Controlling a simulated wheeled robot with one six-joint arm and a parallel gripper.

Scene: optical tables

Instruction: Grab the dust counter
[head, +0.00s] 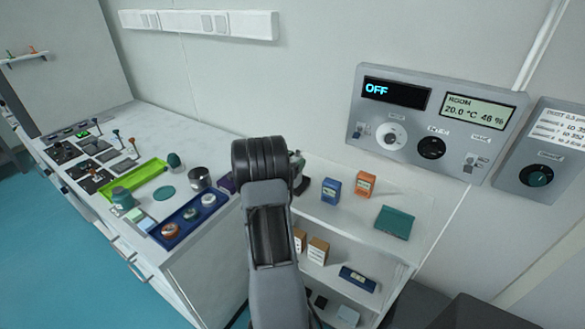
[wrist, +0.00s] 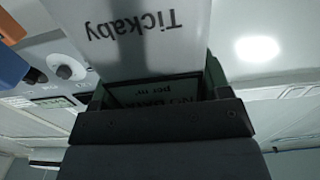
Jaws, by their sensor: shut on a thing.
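In the wrist view my gripper (wrist: 160,104) is shut on a dark box-shaped thing, which I take to be the dust counter (wrist: 150,90). Its recessed pale screen shows upside-down letters ending in "per m³", partly covered. A grey plate with the upside-down word "Tickaby" covers its upper part; I cannot tell whether this plate is part of the counter.
A white shelf unit holds a blue box (head: 331,191), an orange box (head: 365,184) and a teal box (head: 394,222). A wall panel (head: 437,119) hangs above. At left, a white bench (head: 150,122) carries a green tray (head: 134,181), a blue tray (head: 187,221) and instruments.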

